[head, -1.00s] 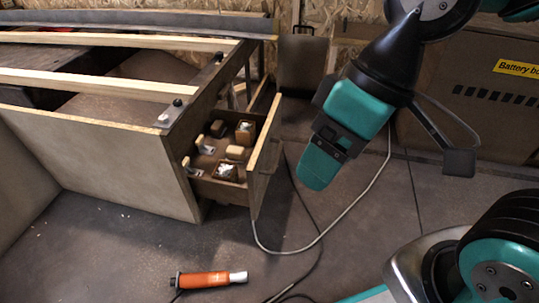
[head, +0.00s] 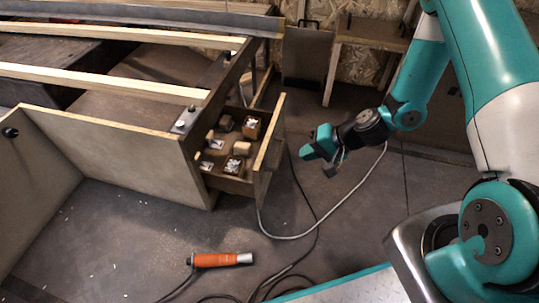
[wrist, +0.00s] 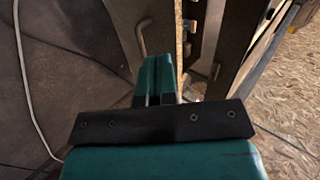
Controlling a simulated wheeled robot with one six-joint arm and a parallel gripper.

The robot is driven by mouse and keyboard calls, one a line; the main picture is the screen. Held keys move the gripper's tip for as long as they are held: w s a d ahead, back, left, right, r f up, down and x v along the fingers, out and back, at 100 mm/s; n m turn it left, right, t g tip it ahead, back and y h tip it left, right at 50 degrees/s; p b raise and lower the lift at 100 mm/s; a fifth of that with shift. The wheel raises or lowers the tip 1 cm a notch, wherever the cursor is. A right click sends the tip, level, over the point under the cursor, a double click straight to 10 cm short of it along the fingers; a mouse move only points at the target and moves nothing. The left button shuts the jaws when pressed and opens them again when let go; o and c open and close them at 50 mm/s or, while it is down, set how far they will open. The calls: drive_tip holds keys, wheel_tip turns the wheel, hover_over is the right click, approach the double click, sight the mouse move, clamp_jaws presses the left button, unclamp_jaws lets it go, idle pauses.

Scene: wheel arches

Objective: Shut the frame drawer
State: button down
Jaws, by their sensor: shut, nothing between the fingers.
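The frame drawer (head: 269,150) stands pulled out from the end of the wooden frame (head: 120,152). Its inside shows several small wooden boxes and blocks, some boxes holding white bits. My gripper (head: 305,153) is to the right of the drawer front, apart from it in the head view, with its fingers pointing left toward it. The fingers are shut and empty. In the wrist view the shut fingertips (wrist: 158,64) lie over the lower part of a dark panel, which appears to be the drawer front (wrist: 121,28), with a bent metal handle (wrist: 143,36) just above them.
An orange-handled tool (head: 216,260) lies on the floor in front. A pale cable (head: 330,222) and dark cables run over the floor below my arm.

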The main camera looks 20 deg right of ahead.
drive_tip(key=f, duration=0.2)
drive_tip(key=b, duration=0.4)
approach(262, 166)
wheel_tip(262, 166, down, 4)
drive_tip(key=a, duration=0.1)
drive_tip(key=w+a+b, duration=0.1)
drive_tip(key=a, duration=0.1)
drive_tip(key=shift+a+m+t, duration=0.3)
drive_tip(key=shift+m, duration=0.1)
drive_tip(key=shift+w+a+r+b, duration=0.1)
drive_tip(key=shift+w+a+b, duration=0.25)
drive_tip(key=shift+a, duration=0.15)
